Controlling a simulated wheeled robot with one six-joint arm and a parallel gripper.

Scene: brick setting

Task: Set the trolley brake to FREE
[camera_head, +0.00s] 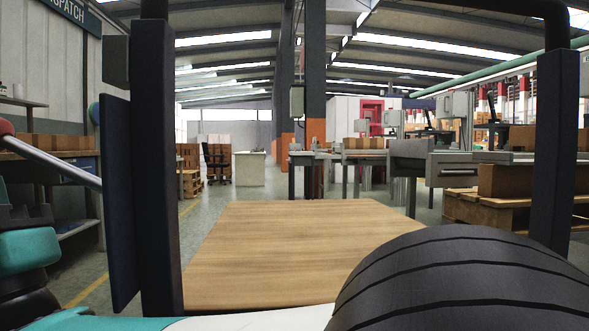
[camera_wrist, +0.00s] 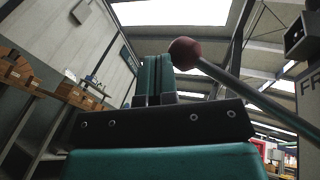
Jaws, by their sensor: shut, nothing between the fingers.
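The brake lever is a grey metal rod (camera_head: 60,163) with a red ball knob (camera_head: 6,127) at the left edge of the head view. It joins a dark plate (camera_head: 118,200) beside the left post. In the wrist view the knob (camera_wrist: 185,53) sits just right of my gripper's fingertips (camera_wrist: 153,66), and the rod (camera_wrist: 245,92) runs down to the right. My teal gripper is shut and empty; whether it touches the knob I cannot tell. A panel at the right edge shows the letters "FR" (camera_wrist: 310,84), the rest cut off.
The trolley's wooden deck (camera_head: 262,250) is bare between two dark posts (camera_head: 157,170) (camera_head: 553,150). A shelf bench with boxes (camera_head: 50,142) stands at the left. Grey benches (camera_head: 420,158) and pallets (camera_head: 495,209) stand further right.

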